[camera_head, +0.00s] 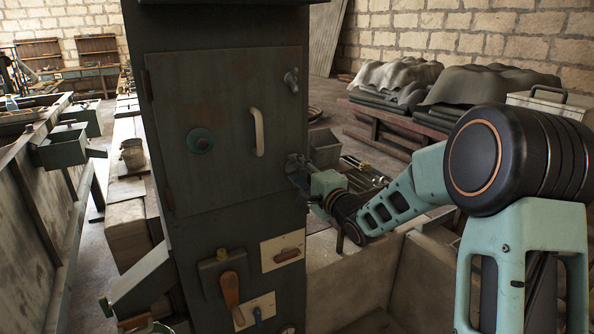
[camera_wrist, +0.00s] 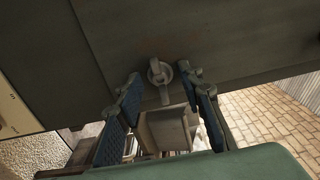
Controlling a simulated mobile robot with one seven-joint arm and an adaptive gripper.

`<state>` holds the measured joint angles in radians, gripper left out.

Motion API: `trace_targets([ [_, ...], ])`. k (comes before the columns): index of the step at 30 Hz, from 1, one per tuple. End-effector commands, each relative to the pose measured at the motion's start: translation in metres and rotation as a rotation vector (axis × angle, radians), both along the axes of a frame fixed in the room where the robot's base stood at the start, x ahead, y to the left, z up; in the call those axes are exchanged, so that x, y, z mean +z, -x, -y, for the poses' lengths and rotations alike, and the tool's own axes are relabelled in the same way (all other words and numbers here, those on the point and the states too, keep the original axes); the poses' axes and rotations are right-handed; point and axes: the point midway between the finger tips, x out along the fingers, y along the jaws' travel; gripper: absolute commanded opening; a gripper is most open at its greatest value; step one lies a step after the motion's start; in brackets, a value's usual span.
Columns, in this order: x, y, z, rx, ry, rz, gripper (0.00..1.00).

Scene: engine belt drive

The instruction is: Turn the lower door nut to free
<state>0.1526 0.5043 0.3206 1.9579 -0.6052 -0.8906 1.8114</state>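The lower door nut (camera_wrist: 160,74) is a pale grey metal wing-type nut on the dark cabinet door's edge in the wrist view. In the head view, my gripper (camera_head: 299,168) is at the door's lower right edge and hides most of the lower nut. The door (camera_head: 222,130) looks closed, and the upper nut (camera_head: 291,80) sits at its upper right edge.
The door has a pale curved handle (camera_head: 257,132) and a round green knob (camera_head: 200,140). Below it on the cabinet are a lever with an orange-brown handle (camera_head: 230,288) and a pale switch plate (camera_head: 283,250). A grey bin (camera_head: 324,148) stands behind my gripper.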

Motion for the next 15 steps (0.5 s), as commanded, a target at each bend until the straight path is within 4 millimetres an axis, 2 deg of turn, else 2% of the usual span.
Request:
trace_targets([
  [6,0.0000,-0.0001,0.0000,0.000,0.000,0.000,0.33],
  [15,0.0000,0.0001,0.0002,0.000,0.000,0.000,0.00],
])
